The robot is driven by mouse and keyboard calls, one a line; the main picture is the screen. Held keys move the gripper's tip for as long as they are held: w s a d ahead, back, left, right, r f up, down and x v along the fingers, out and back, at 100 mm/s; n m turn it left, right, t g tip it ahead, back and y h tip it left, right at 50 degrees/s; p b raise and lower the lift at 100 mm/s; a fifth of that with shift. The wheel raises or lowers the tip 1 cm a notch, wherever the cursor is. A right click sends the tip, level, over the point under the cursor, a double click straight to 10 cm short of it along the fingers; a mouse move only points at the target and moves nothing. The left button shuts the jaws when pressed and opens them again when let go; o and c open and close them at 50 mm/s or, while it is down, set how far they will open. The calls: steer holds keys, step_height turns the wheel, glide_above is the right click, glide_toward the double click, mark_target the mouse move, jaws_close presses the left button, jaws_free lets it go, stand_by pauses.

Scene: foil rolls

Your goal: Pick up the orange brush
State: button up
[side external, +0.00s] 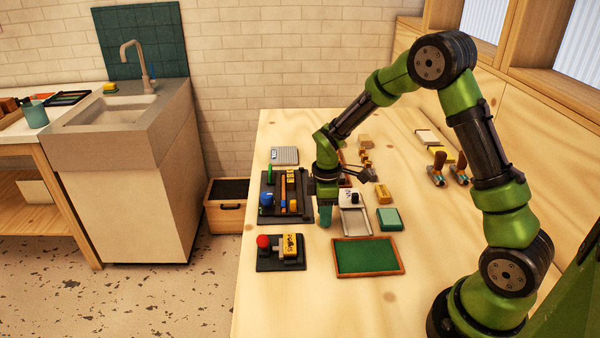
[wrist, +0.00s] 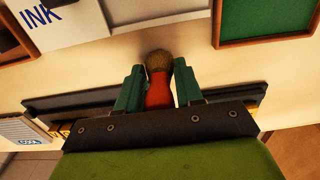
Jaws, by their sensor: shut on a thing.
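The orange brush (wrist: 158,91) shows in the wrist view as a red-orange body with a brown, bristle-like end. It sits between the two green fingers of my gripper (wrist: 159,70), which is shut on it. Its lower part is hidden behind my gripper's dark plate. In the side view my gripper (side external: 325,214) points down just right of the black tray (side external: 267,215). The brush cannot be made out there, and its height above the table is unclear.
A green board with a wooden frame (side external: 367,257) lies in front. A dark stand with a red knob (side external: 263,242) is at front left. The ink pad (side external: 355,222), a teal block (side external: 389,219) and a yellow block (side external: 383,194) lie right of my gripper.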

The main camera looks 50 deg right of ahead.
steer(key=shift+r, duration=0.1)
steer(key=shift+r, duration=0.55)
step_height(320, 180, up, 2)
steer(key=shift+r, duration=0.2)
steer(key=s, duration=0.5)
steer(key=s+a+r, duration=0.1)
steer(key=s, duration=0.4)
steer(key=s+a, duration=0.1)
steer(key=s, duration=0.4)
steer(key=shift+s+r, duration=0.15)
steer(key=shift+m, duration=0.9)
steer(key=d, duration=0.5)
steer(key=shift+w+d+r, duration=0.25)
steer(key=shift+w+r, duration=0.05)
steer(key=shift+w, duration=0.05)
steer(key=w+d+r, duration=0.2)
steer(key=d+r, duration=0.1)
steer(key=d, duration=0.6)
steer(key=shift+n, duration=0.9)
steer(key=shift+w+a+f, duration=0.1)
steer(key=shift+a+f, duration=0.05)
steer(key=shift+f, duration=1.25)
steer(key=shift+a+f, duration=0.15)
steer(key=shift+f, duration=1.25)
steer(key=shift+f, duration=0.6)
